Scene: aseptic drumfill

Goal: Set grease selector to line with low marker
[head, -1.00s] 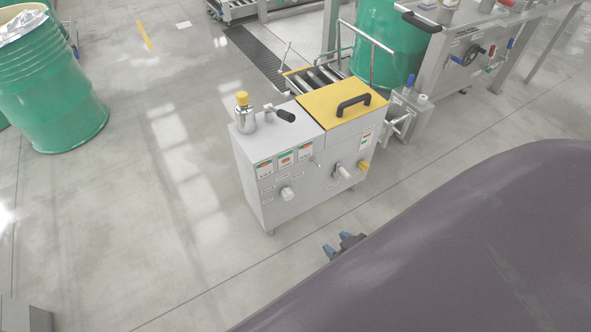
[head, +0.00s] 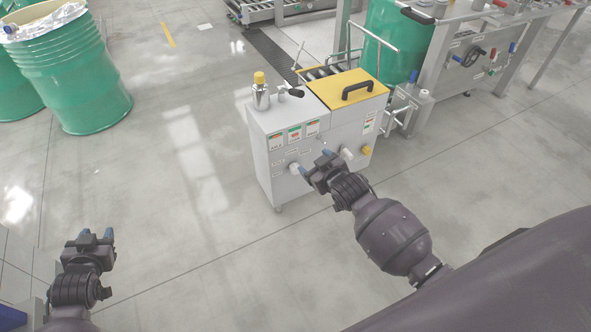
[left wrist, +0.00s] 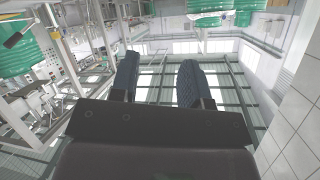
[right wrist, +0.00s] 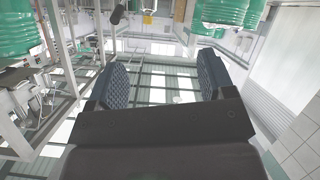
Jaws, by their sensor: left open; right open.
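A grey cabinet (head: 264,160) with a yellow lid (head: 346,87) stands right of centre in the head view. Its front carries a white knob (head: 294,168) at left, a second white knob (head: 347,153) and a yellow knob (head: 367,150) at right. Their labels are too small to read, so I cannot tell which is the grease selector or see its low marker. My right gripper (head: 315,163) is open and empty before the front, overlapping it in view; contact cannot be told. My left gripper (head: 95,237) is open and empty over the floor at lower left.
Green drums (head: 73,75) stand at upper left. Another green drum (head: 388,45) and a steel bench with a handwheel (head: 470,55) stand behind the cabinet. A silver bottle with a yellow cap (head: 260,92) sits on top. The floor left of the cabinet is clear.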

